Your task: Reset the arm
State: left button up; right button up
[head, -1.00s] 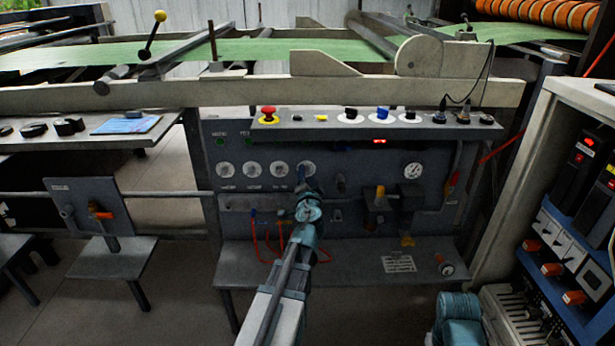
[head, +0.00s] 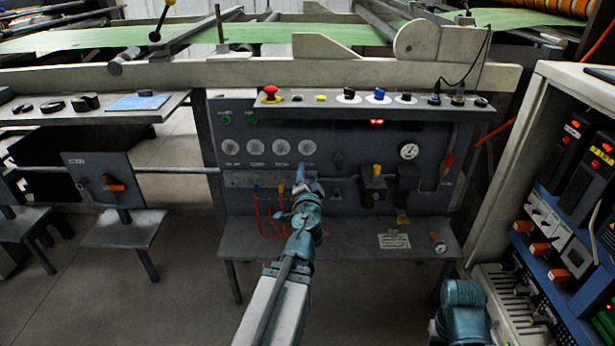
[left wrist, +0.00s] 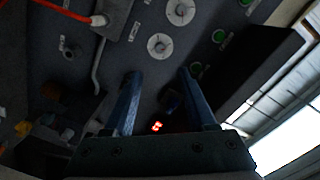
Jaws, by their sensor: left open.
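My left arm reaches up from the bottom middle of the head view. Its gripper (head: 301,176) is in front of the grey control panel (head: 350,195), just below the row of round white gauges (head: 281,147). In the left wrist view the two blue fingers (left wrist: 159,73) are spread apart with nothing between them. The panel face, turned in that view, lies beyond them, with a white gauge (left wrist: 160,45) and a green lamp (left wrist: 220,36). My right gripper is not visible; only a teal part of my right arm shows at the bottom right.
A shelf with a red mushroom button (head: 270,93) and several knobs runs above the panel. Red hoses (head: 262,215) hang near my left arm. A grey ledge (head: 345,243) juts out below. A cabinet (head: 535,130) stands close on the right. Bare floor (head: 120,300) lies at the left.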

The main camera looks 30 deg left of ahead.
pick_arm(q)
jog(key=s+d+f+n+g+h+p, duration=0.2)
jog(key=s+d+f+g+p, duration=0.15)
jog(key=d, duration=0.55)
jog(key=s+d+f+n+g+h+p, duration=0.1)
jog(key=s+d+f+n+g+p, duration=0.15)
jog(key=d+f+g, duration=0.4)
jog(key=s+d+f+m+g+h+p, duration=0.1)
jog(key=s+d+m+g+h+p, duration=0.15)
jog(key=s+d, duration=0.6)
jog(key=s+d+m+g+h+p, duration=0.1)
jog(key=s+d+g+h, duration=0.2)
jog(key=s+d, duration=0.55)
jog(key=w+d+r+p, duration=0.1)
jog(key=r+p, duration=1.7)
jog(key=w+d+r+p, duration=0.1)
jog(key=w+r+p, duration=0.1)
jog(key=r+p, duration=1.7)
jog(key=shift+w+d, duration=0.15)
jog(key=shift+f+t+y, duration=0.1)
jog(key=shift+t+y, duration=0.15)
